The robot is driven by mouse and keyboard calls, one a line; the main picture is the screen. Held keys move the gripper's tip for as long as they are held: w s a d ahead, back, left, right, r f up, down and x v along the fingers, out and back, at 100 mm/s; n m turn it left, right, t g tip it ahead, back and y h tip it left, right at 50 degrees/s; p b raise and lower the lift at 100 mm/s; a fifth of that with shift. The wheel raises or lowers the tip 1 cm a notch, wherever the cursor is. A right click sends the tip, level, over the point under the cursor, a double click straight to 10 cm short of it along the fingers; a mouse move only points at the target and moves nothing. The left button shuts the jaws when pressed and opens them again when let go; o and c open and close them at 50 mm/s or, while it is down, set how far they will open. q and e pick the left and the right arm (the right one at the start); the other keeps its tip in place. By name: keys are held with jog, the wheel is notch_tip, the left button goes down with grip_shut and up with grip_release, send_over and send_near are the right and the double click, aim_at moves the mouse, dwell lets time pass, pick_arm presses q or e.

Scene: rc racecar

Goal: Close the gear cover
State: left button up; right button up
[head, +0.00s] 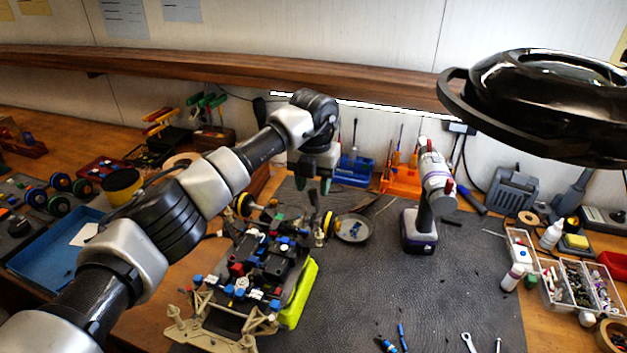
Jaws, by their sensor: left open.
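The RC car chassis (262,268) sits on the dark work mat, with blue, red and black parts on top and a tan bumper frame at its near end. A yellow-green panel (299,294) runs along its right side. I cannot tell for sure which part is the gear cover at this size. My left gripper (313,184) hangs pointing down, open and empty, above and beyond the far end of the car, apart from it. My left arm crosses the view from the lower left. My right gripper is not in view.
A large glossy black object (545,105) overhangs the upper right. Clear organizer boxes (580,287) line the right. The mat (380,300) is mostly free right of the car.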

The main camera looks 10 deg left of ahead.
pick_arm(q)
grip_shut()
jog(key=shift+s+a+f+t+b, duration=0.1)
jog(key=shift+s+f+t+b, duration=0.25)
jog(key=shift+b, duration=0.4)
jog(key=s+t+b, duration=0.1)
jog(key=t+b, duration=0.1)
jog(key=b, duration=0.3)
jog(key=s+f+t+h+b, duration=0.1)
jog(key=t+b, duration=0.1)
jog(key=b, duration=0.3)
jog(key=s+f+t+b, duration=0.1)
jog(key=t+b, duration=0.1)
jog(key=b, duration=0.4)
jog(key=shift+s+a, duration=0.3)
jog(key=shift+a, duration=0.05)
jog(key=shift+r, duration=0.1)
grip_release()
